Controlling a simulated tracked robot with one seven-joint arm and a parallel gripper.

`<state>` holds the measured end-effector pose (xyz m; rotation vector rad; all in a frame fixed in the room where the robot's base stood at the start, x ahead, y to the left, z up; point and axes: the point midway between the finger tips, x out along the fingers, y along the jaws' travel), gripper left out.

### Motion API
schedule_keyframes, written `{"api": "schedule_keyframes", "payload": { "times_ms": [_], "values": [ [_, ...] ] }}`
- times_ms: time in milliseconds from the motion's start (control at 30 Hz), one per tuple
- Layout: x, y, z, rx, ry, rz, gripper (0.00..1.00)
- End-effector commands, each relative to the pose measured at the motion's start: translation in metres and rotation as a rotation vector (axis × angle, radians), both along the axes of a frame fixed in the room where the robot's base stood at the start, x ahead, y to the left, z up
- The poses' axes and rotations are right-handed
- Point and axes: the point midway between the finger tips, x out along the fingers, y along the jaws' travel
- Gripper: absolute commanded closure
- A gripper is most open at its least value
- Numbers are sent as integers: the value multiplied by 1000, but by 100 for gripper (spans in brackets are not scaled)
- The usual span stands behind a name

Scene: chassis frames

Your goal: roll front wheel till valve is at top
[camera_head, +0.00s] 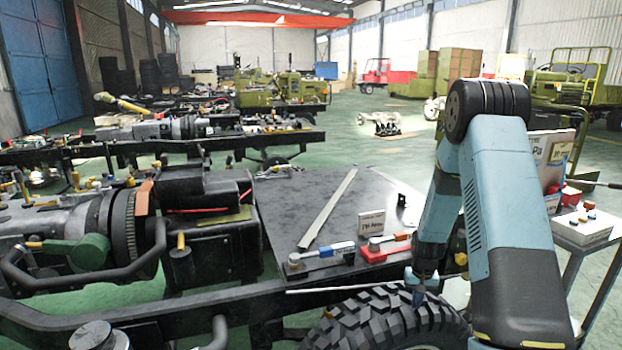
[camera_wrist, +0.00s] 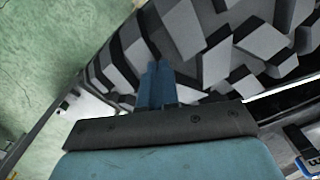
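The front wheel's black, blocky tyre (camera_head: 375,322) shows at the bottom of the head view; only its upper part is in frame. Its tread fills the upper right of the wrist view (camera_wrist: 215,40). The wheel's side and the valve are out of sight. My gripper (camera_head: 418,296) points down at the top of the tyre. In the wrist view, its blue fingers (camera_wrist: 156,84) are together with nothing visible between them. Their tips lie against or just above the tread; I cannot tell whether they touch.
A dark flat plate (camera_head: 300,205) beyond the wheel carries a long bar, a small sign (camera_head: 371,223) and tools with blue and red parts. The engine and chassis frame (camera_head: 150,318) fill the left. A trolley with a white box (camera_head: 582,227) stands right of my arm.

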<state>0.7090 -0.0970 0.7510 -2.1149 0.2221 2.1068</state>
Motion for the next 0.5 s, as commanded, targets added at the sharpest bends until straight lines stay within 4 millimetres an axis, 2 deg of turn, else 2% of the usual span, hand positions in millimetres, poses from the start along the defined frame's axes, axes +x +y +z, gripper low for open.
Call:
{"api": "schedule_keyframes", "payload": {
  "times_ms": [33, 500],
  "values": [
    [-5, -1, -5, 2, 13, 0, 100],
    [-1, -14, -7, 2, 16, 0, 100]
  ]
}}
